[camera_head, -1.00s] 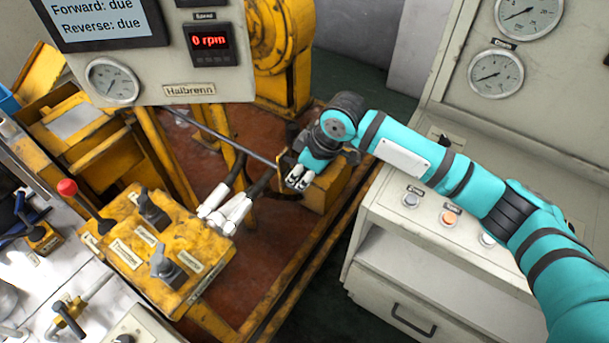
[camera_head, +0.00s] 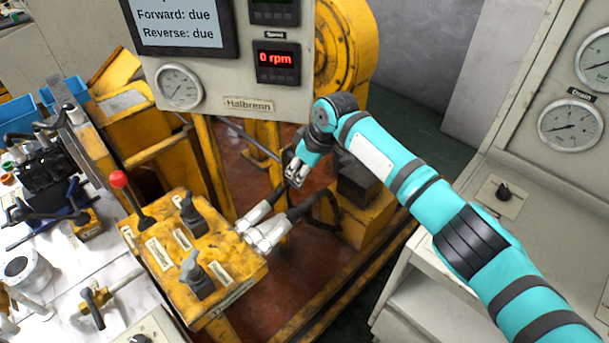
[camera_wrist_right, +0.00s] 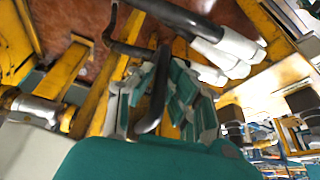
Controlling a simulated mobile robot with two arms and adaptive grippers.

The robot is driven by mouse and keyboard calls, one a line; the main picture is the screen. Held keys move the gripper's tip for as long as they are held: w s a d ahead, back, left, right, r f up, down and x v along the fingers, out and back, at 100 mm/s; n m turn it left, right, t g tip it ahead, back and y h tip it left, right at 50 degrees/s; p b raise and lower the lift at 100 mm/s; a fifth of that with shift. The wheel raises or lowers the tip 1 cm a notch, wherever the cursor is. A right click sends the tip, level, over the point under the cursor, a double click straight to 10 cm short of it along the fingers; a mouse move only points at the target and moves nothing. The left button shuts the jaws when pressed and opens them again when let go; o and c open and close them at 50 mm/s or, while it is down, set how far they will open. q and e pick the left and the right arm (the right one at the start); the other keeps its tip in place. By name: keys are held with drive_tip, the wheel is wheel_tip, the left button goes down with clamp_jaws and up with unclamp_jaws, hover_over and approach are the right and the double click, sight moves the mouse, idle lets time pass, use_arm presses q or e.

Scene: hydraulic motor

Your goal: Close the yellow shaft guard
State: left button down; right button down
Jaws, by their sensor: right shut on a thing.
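My right gripper (camera_head: 297,172) hangs below the display panel, at the end of the teal arm coming in from the right. In the right wrist view its fingers (camera_wrist_right: 165,95) are shut around a dark curved bar (camera_wrist_right: 155,100), which looks like a handle. A yellow bar (camera_wrist_right: 97,108) runs close beside the fingers there. I cannot clearly make out the yellow shaft guard as a whole; the gripper and the panel hide much of that area. My left gripper is not in view.
A yellow lever console (camera_head: 205,262) stands at front left, with white-ended hoses (camera_head: 265,230) reaching toward my gripper. The display panel (camera_head: 225,80) reads 0 rpm. A grey gauge cabinet (camera_head: 545,190) stands at right. Yellow frame rails (camera_head: 340,290) edge the reddish floor.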

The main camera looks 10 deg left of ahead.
drive_tip(key=shift+a+r, duration=0.15)
drive_tip(key=c, duration=1.7)
unclamp_jaws()
drive_tip(key=o, duration=0.4)
drive_tip(key=shift+w+a, duration=0.15)
drive_tip(key=shift+a, duration=0.05)
drive_tip(key=shift+c, duration=0.2)
drive_tip(key=v, duration=1.1)
drive_tip(key=shift+d+r, duration=0.3)
drive_tip(key=shift+d, duration=0.05)
